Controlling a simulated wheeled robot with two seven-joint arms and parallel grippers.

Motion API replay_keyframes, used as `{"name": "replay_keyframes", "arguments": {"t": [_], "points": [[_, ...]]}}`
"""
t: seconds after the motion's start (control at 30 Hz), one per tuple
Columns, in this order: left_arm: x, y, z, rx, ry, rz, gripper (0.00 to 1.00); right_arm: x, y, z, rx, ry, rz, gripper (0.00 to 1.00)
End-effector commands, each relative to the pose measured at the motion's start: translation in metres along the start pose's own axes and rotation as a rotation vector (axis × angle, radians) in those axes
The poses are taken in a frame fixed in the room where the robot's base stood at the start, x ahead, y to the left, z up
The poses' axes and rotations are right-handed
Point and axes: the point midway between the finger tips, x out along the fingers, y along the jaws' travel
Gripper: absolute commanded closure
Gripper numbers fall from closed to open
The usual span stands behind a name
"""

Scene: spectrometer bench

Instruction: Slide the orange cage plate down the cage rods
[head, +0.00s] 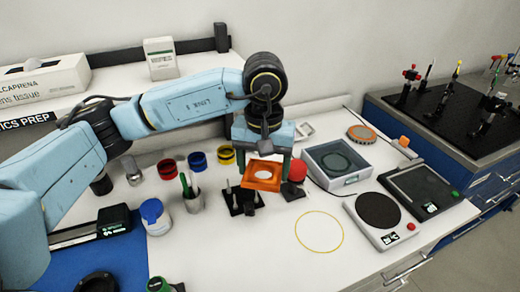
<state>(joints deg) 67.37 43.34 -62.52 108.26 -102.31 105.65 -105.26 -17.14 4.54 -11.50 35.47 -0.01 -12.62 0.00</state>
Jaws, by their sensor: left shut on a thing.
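The orange cage plate (263,176) is a square frame with a round opening in its middle. My left gripper (264,168) is shut on it from above and holds it slightly tilted to the eye. The black cage base (241,203) with upright pale cage rods (229,186) stands on the bench just below and left of the plate. The plate and gripper hide part of the rods, so I cannot tell whether any rod passes through the plate. My right gripper is not in view.
Red, blue and yellow rings (197,160) stand behind to the left, near a pen cup (193,199) and a blue-lidded jar (154,215). A red object (297,170) is close right of the plate. A grey tray (339,166) and round-topped device (379,211) lie further right. The yellow-circle area (319,231) is clear.

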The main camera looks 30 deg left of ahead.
Motion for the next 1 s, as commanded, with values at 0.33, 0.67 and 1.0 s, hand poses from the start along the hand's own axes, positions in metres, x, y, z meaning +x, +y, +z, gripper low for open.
{"name": "replay_keyframes", "arguments": {"t": [0.33,0.67,1.0], "points": [[0.0,-0.003,-0.024,-0.881,-0.003,-0.001,0.53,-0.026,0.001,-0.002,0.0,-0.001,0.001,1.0],[0.008,-0.016,-0.043,-1.753,-0.003,-0.003,0.53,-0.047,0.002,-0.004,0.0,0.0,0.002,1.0],[0.02,-0.036,-0.057,-2.651,-0.002,-0.004,0.53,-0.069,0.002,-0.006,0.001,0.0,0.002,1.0]]}}
